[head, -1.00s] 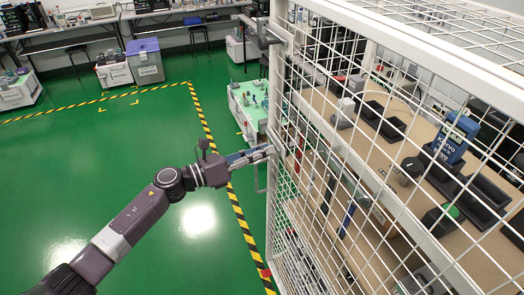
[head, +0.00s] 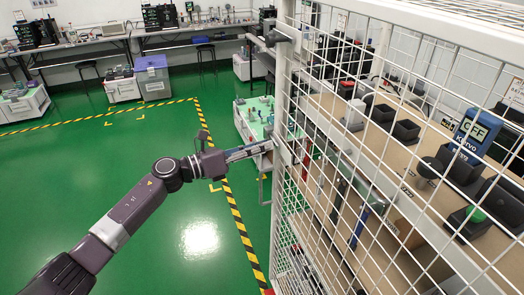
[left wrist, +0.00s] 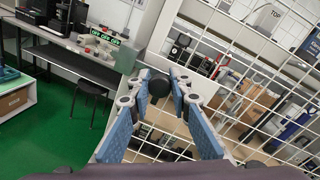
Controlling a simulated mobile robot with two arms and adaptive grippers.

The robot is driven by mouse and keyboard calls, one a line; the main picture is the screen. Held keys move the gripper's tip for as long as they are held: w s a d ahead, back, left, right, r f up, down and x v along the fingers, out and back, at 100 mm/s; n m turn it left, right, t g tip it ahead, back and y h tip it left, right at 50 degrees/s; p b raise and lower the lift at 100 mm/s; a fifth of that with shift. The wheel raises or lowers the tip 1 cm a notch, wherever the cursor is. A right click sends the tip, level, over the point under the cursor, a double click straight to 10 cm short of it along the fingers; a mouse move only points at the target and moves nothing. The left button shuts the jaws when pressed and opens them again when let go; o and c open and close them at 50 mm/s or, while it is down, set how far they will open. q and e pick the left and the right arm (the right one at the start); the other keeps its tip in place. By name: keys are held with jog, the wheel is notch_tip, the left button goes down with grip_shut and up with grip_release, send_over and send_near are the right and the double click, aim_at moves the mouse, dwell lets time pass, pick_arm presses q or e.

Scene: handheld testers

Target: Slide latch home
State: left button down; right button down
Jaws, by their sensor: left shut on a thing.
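A white wire-mesh cage door (head: 283,215) stands right of centre in the head view. My left gripper (head: 270,148) reaches its front post from the left and is shut at the latch. In the left wrist view, the gripper's (left wrist: 166,80) blue-padded fingers close around a dark round latch knob (left wrist: 159,88). The latch's bar and how far it has slid are hidden by the fingers. My right gripper is in neither view.
A dark knob-like fitting (head: 276,38) sits higher on the post, and a grey pull handle (head: 263,190) is below my gripper. Behind the mesh, a shelf (head: 400,165) holds black bins and a blue tester (head: 474,132).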

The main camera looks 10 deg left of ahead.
pick_arm(q)
jog(key=shift+w+a+r, duration=0.1)
jog(key=shift+a, duration=0.1)
jog(key=c, duration=2.1)
grip_release()
jog(key=o, duration=0.3)
jog(key=shift+w, duration=0.15)
jog(key=shift+o, duration=0.2)
jog(key=v, duration=1.2)
